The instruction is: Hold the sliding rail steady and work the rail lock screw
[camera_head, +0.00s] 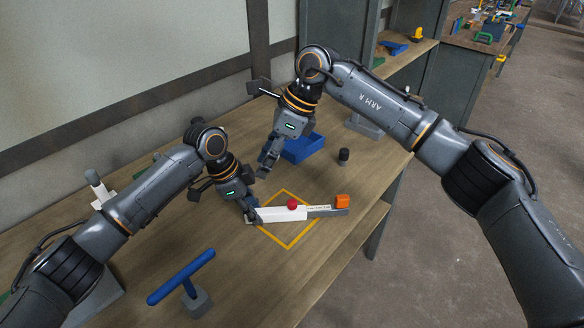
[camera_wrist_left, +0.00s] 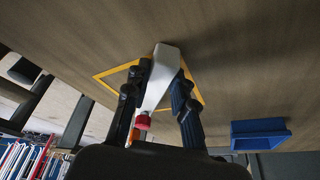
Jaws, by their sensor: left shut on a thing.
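The sliding rail (camera_head: 277,215) is a white body with a grey bar coming out of its right end, lying over the yellow outlined square on the bench. A red knob (camera_head: 292,204), which looks like the lock screw, sits on top of the white body. An orange block (camera_head: 342,201) is at the grey bar's right end. My left gripper (camera_head: 250,215) is shut on the white body's left end; the rail (camera_wrist_left: 160,78) also shows between its fingers in the left wrist view. My right gripper (camera_head: 264,171) is above the bench, left of the blue bin and apart from the rail; its finger gap is unclear.
A blue bin (camera_head: 303,148) stands behind the rail, and a small black cylinder (camera_head: 343,155) is to its right. A blue T-shaped stand (camera_head: 182,277) is at the front left. The bench (camera_head: 330,260) ends at its right edge beyond the rail.

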